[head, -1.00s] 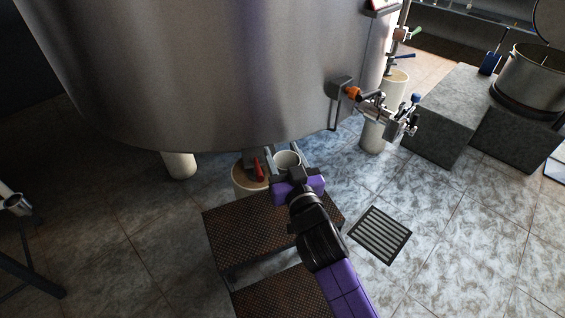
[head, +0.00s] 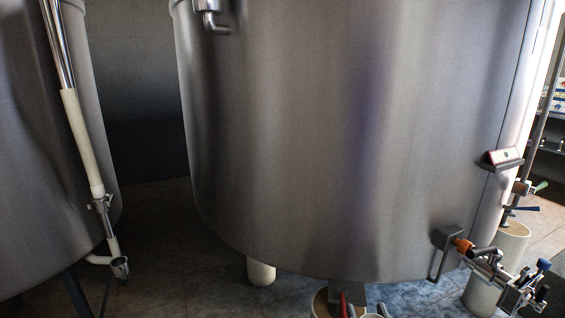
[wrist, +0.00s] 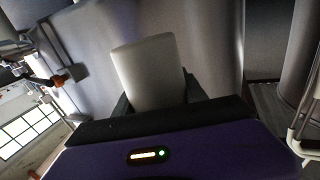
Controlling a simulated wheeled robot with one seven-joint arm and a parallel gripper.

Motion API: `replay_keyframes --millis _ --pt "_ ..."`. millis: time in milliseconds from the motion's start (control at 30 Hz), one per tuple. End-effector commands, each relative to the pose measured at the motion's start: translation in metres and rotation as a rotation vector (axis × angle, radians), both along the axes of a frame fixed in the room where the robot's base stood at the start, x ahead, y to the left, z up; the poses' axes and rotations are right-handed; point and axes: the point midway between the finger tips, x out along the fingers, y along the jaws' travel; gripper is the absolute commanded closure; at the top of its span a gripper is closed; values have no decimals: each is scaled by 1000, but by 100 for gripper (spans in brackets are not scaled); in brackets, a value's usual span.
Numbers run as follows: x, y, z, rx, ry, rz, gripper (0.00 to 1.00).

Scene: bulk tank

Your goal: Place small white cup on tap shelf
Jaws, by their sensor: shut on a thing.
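The small white cup (wrist: 148,72) is upside down or tilted in the wrist view, held between the dark fingers of my gripper (wrist: 157,98). My gripper is shut on it. A metal tap with an orange part (head: 464,247) sticks out below, beside a grey bracket (head: 446,238). I cannot tell which is the tap shelf.
The large steel tank (head: 340,140) fills the middle. A white-sleeved pipe (head: 82,150) stands at the left. Another tap with a green handle (head: 540,187) is at the right.

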Motion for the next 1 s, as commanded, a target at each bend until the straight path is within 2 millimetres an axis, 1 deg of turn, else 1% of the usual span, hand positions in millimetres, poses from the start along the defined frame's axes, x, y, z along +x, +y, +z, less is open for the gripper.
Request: replay_keyframes --millis 200,667,1000 --pt "-20 -1 -22 -3 4 16 96" --pt "-61 -7 -64 1 3 26 96" --pt "-102 -19 -110 1 4 -5 96"
